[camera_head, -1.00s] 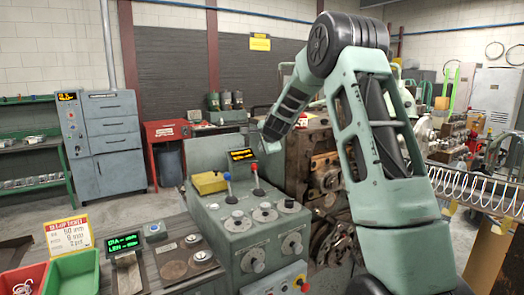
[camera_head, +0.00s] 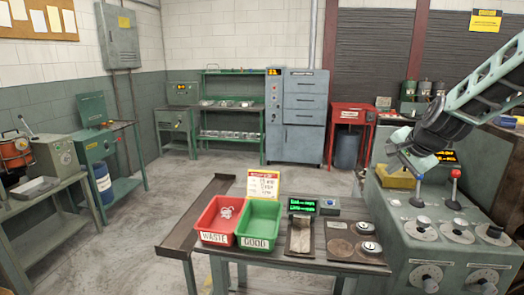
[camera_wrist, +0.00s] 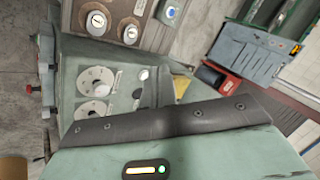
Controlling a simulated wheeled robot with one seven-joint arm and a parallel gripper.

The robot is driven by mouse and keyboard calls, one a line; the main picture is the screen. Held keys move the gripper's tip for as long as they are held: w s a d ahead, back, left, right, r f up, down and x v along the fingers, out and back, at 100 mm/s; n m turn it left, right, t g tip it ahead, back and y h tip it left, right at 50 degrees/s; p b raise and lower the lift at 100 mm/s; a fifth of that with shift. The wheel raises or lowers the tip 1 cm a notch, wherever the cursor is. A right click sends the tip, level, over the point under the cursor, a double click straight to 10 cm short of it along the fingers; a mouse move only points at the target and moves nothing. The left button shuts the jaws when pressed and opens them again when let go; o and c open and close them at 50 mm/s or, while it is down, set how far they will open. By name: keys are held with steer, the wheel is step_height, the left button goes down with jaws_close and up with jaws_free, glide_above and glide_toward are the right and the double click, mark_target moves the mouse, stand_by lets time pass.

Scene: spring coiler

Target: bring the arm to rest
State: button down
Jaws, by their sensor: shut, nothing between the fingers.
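My gripper (camera_head: 412,162) is at the right of the head view, above the green control console (camera_head: 395,235). It is shut and empty. It hangs close to the yellow block (camera_head: 397,177) and the blue-knobbed lever (camera_head: 419,188); I cannot tell whether it touches them. My arm comes in from the right edge. The wrist view looks across the console's face (camera_wrist: 95,62) with its dials, and my own green wrist housing fills its lower part.
A bench holds a red waste bin (camera_head: 221,209), a green good bin (camera_head: 260,221) and a small green display (camera_head: 301,206). A red-knobbed lever (camera_head: 454,183) stands on the console. A grey cabinet (camera_head: 305,110) stands at the back. Floor at the left middle is clear.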

steer(key=s+a+f+n+g+y, duration=0.3)
steer(key=s+a+n, duration=0.6)
steer(key=s+a, duration=0.9)
steer(key=s+a+f+n+g+h, duration=0.1)
steer(key=s+n, duration=0.4)
steer(key=s, duration=0.5)
steer(key=s+a+f+n+g+h, duration=0.2)
steer(key=s+a+n, duration=0.3)
steer(key=s, duration=0.6)
steer(key=shift+f+n+g+b, duration=0.4)
steer(key=shift+f+n+g, duration=0.25)
steer(key=shift+g, duration=0.25)
steer(key=shift+d, duration=0.15)
